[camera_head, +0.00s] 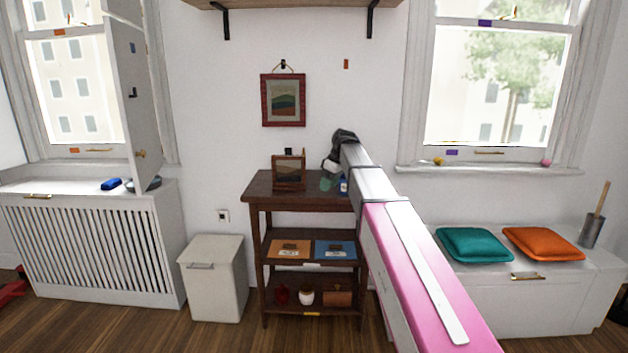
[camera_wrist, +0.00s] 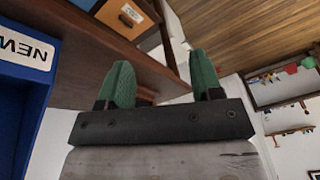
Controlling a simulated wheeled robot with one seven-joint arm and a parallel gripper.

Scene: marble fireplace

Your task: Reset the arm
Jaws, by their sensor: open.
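My arm (camera_head: 410,245), a long pink and grey link, reaches forward from the lower right in the head view to the dark wooden shelf stand (camera_head: 258,187). My gripper (camera_head: 327,183) is at its far end, beside the stand's top, small and partly hidden by the arm. In the wrist view my gripper (camera_wrist: 162,82) shows two green fingers spread apart with nothing between them. The stand's dark wooden edge (camera_wrist: 85,60) passes close behind the fingers. A blue object with a "NEW" label (camera_wrist: 25,48) is close at the left of the wrist view.
A framed picture (camera_head: 289,172) stands on the stand's top. A red-framed picture (camera_head: 283,100) hangs above, below a wall shelf (camera_head: 290,4). A white bin (camera_head: 214,280) is at left. A white bench (camera_head: 545,290) with teal (camera_head: 474,244) and orange (camera_head: 543,243) cushions is at right.

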